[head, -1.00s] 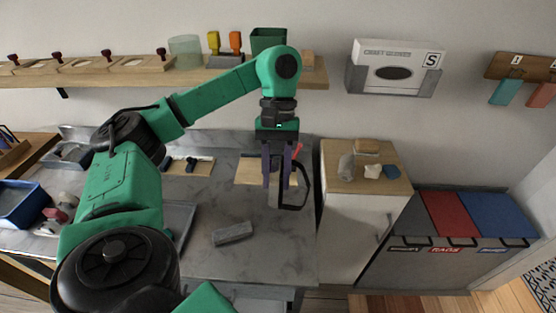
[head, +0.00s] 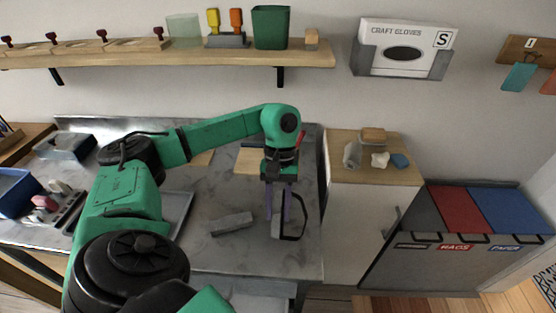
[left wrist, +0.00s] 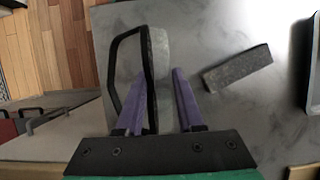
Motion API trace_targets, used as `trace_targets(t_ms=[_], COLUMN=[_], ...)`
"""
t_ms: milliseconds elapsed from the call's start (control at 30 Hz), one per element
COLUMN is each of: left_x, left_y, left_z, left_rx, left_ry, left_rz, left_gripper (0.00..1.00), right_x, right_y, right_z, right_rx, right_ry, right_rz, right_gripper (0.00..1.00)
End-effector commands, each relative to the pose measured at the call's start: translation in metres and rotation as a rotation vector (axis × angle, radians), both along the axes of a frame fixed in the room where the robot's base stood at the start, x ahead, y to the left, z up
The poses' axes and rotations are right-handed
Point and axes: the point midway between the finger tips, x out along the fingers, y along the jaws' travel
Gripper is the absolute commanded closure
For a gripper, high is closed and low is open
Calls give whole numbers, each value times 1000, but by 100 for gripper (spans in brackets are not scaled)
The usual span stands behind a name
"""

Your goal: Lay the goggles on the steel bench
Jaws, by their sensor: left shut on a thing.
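The goggles, a pale grey piece with a black strap loop, hang in my left gripper (head: 278,212). They show in the head view (head: 275,228), with the strap looping out to the right. In the left wrist view the goggles (left wrist: 158,60) stand between the purple fingers of the left gripper (left wrist: 157,98), the strap to the left. The steel bench (head: 215,258) lies beneath them, near its right end. I cannot tell whether the goggles touch it. My right gripper is not in view.
A grey block (head: 232,222) lies on the bench left of the goggles; it also shows in the left wrist view (left wrist: 238,68). A white cabinet (head: 352,225) with small items on top stands close on the right. The bench front is clear.

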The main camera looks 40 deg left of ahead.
Motion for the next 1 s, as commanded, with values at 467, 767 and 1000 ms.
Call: trace_targets(t_ms=[467, 767, 1000], left_x=[0, 0, 3], left_y=[0, 0, 2], left_z=[-37, -36, -27], left_rx=[0, 0, 0], left_ry=[0, 0, -3], left_rz=[0, 0, 1], left_gripper=[100, 33, 33], right_x=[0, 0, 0], right_y=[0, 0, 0], right_z=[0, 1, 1], right_rx=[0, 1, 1], right_ry=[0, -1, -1], right_rz=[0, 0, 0], right_gripper=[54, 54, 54])
